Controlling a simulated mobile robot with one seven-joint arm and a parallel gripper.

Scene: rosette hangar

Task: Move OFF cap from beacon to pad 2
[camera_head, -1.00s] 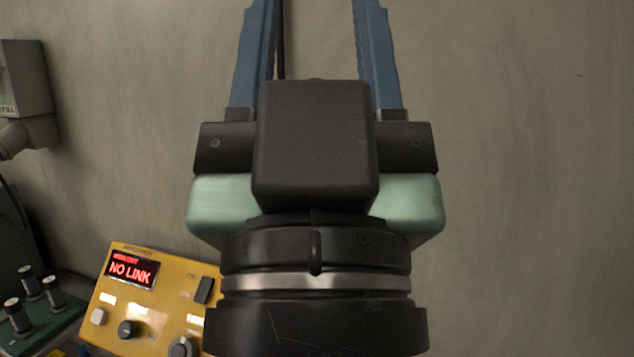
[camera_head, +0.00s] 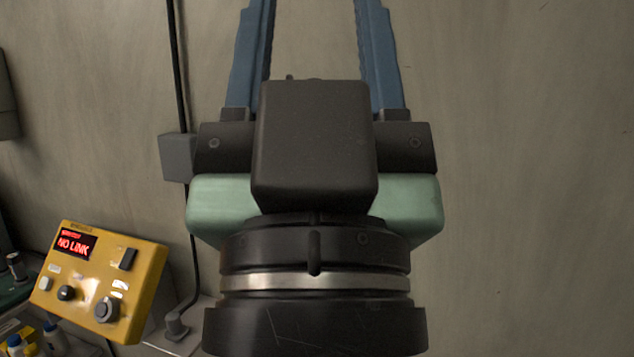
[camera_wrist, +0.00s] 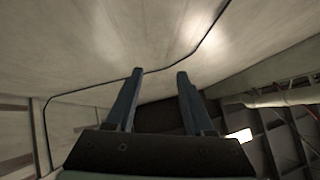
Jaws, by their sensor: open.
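My gripper (camera_head: 315,30) is in the middle of the head view, its two blue fingers spread apart and pointing up the picture toward a bare wall. Nothing shows between the fingers. In the wrist view my gripper (camera_wrist: 158,75) is also open and empty, facing a pale surface with a dark cable. I cannot make out the OFF cap, the beacon or pad 2 in either view.
A yellow control box (camera_head: 100,280) with a red "NO LINK" display stands at the lower left. Small white-and-blue bottles (camera_head: 50,336) stand below it. A grey wall box (camera_head: 178,158) with a dark cable is left of my gripper. The wall at right is bare.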

